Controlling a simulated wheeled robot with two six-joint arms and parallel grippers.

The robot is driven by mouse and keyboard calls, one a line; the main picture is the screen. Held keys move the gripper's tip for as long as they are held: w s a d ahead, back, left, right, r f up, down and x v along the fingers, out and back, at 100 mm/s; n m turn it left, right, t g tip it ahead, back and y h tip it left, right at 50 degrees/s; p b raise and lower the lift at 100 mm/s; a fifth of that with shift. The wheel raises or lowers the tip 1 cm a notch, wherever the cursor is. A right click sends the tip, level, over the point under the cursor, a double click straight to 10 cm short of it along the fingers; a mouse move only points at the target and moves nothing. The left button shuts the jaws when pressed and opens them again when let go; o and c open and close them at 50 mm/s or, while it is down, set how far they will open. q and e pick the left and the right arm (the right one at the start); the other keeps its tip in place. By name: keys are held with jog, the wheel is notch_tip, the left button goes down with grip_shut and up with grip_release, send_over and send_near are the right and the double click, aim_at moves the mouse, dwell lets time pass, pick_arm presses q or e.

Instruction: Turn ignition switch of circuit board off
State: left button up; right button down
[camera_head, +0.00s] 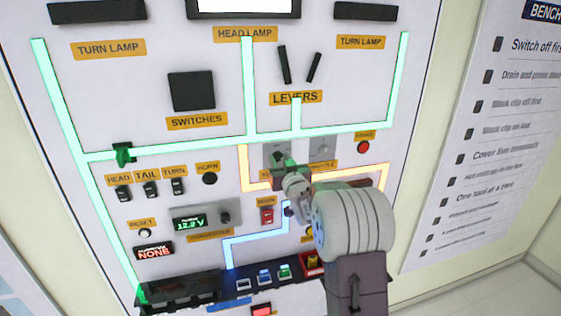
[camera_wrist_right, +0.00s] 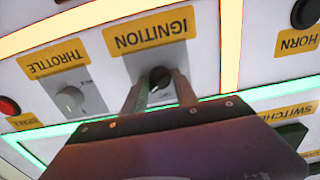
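The ignition switch is a small dark round knob (camera_wrist_right: 159,76) on a grey plate under the yellow IGNITION label (camera_wrist_right: 151,32), upside down in the right wrist view. In the head view its grey plate (camera_head: 275,153) shows in the middle of the board (camera_head: 215,135), partly hidden by my right gripper. My right gripper (camera_wrist_right: 159,80) has its fingers apart, one on each side of the knob. I cannot tell whether they touch it. The gripper (camera_head: 287,164) also shows in the head view. My left gripper is not in view.
The throttle knob (camera_wrist_right: 70,98) sits beside the ignition plate, with a red button (camera_wrist_right: 9,106) beyond it. Glowing green (camera_head: 215,146) and orange (camera_head: 243,168) strips run close by. Toggle switches (camera_head: 150,188) and a voltage display (camera_head: 189,223) are at left.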

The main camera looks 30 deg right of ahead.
jog(key=shift+f+n+b, duration=0.25)
jog(key=shift+n+b, duration=0.05)
jog(key=shift+b, duration=0.4)
jog(key=n+b, duration=0.6)
jog(key=b, duration=0.2)
jog(key=shift+f+n, duration=0.15)
jog(key=shift+n, duration=0.15)
jog(key=n+b, duration=0.3)
jog(key=shift+r+n, duration=0.2)
jog(key=shift+n, duration=0.1)
jog(key=shift+d+r+n, duration=0.1)
jog(key=shift+n, duration=0.4)
jog(key=shift+r+b, duration=0.1)
jog(key=shift+b, duration=0.2)
jog(key=c, duration=1)
grip_release()
jog(key=shift+c, duration=0.2)
jog(key=shift+w+d, duration=0.1)
